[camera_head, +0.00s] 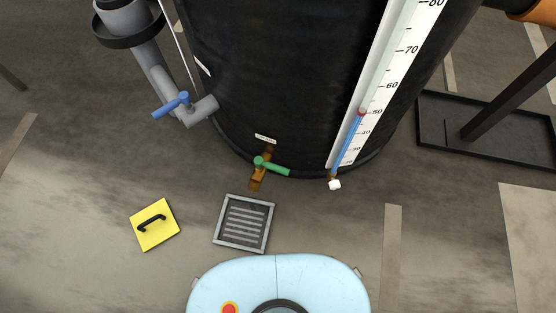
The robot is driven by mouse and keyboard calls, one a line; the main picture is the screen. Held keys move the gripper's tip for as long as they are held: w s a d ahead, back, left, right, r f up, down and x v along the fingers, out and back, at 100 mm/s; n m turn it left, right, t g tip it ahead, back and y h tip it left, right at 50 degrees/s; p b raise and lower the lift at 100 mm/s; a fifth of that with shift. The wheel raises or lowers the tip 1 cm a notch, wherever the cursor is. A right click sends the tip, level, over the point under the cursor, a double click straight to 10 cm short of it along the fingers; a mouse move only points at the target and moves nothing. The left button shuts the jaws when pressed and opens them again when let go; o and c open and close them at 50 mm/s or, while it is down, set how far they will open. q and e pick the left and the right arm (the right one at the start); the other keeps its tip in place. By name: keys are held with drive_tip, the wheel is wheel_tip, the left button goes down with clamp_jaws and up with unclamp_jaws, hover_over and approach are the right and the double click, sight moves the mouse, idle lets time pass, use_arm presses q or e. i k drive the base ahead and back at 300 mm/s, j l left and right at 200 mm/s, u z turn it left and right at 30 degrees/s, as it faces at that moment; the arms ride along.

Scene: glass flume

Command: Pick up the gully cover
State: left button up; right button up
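The gully cover looks to be the yellow square plate (146,236) with a black bar handle (152,222) on top. It lies flat on the floor at the lower left in the head view, slightly turned. To its right is a grey square gully frame (219,236) with a slotted grate (244,222) inside it. The plate and the frame are apart, with bare floor between them. Neither of my grippers shows in the head view.
A large black tank (270,80) with a level scale (392,70) stands ahead. A green-handled tap (272,166) juts out above the grate. A grey pipe with a blue valve handle (171,105) is at left. A black tray (440,135) lies at right.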

sight(155, 224)
drive_tip(key=k+l+u, duration=0.2)
drive_tip(key=u, duration=0.15)
drive_tip(key=k+l+u, duration=0.45)
drive_tip(key=u, duration=0.2)
